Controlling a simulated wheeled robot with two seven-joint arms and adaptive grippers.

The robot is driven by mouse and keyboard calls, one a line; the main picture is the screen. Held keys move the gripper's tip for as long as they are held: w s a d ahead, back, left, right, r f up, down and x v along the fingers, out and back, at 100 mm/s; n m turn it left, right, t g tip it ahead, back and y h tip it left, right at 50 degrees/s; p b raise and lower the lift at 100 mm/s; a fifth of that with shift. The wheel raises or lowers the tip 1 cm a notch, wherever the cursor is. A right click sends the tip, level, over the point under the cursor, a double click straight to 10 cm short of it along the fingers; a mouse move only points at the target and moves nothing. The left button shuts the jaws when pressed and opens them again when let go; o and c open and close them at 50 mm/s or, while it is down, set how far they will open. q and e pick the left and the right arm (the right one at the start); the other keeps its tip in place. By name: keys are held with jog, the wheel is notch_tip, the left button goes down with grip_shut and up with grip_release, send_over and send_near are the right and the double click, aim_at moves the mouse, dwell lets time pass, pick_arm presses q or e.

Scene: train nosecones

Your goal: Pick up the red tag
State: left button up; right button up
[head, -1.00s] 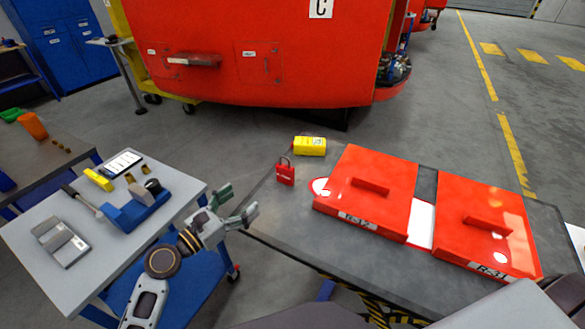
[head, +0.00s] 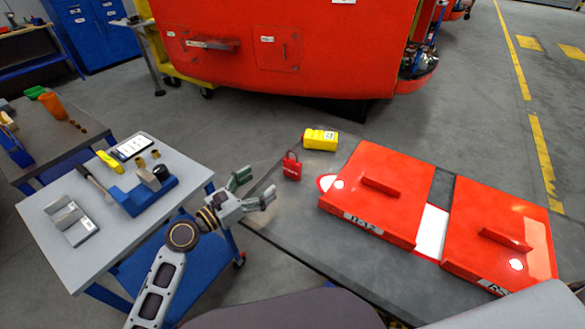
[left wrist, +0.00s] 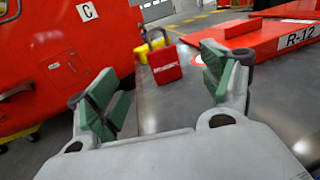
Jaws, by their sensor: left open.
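The red tag (head: 291,168) is a small red padlock-shaped piece with a dark shackle and white lettering. It stands near the far left edge of the dark table. My left gripper (head: 258,185) is open and empty, just left of the tag and nearer to me, apart from it. In the left wrist view the tag (left wrist: 164,66) shows ahead between the open green-padded fingers (left wrist: 162,78). My right gripper is not in view.
A yellow box (head: 320,139) lies just behind the tag. Two red panels (head: 375,195) (head: 497,240) with handles cover the table's right part. A side table (head: 60,195) with tools stands at left. A large red train nose (head: 280,45) is behind.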

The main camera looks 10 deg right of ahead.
pick_arm(q)
send_near(291, 161)
jog(key=x, duration=0.4)
jog(key=shift+d+r+p, duration=0.2)
jog(key=shift+p, duration=0.15)
jog(key=shift+w+d, duration=0.2)
jog(key=shift+d, duration=0.05)
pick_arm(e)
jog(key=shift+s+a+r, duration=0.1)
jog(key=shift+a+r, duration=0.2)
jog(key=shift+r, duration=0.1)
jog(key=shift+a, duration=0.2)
pick_arm(q)
jog(key=shift+x, duration=2.6)
jog(key=shift+r, duration=0.15)
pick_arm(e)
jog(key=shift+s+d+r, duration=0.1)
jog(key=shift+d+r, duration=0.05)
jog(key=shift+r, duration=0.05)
pick_arm(q)
jog(key=c, duration=1.1)
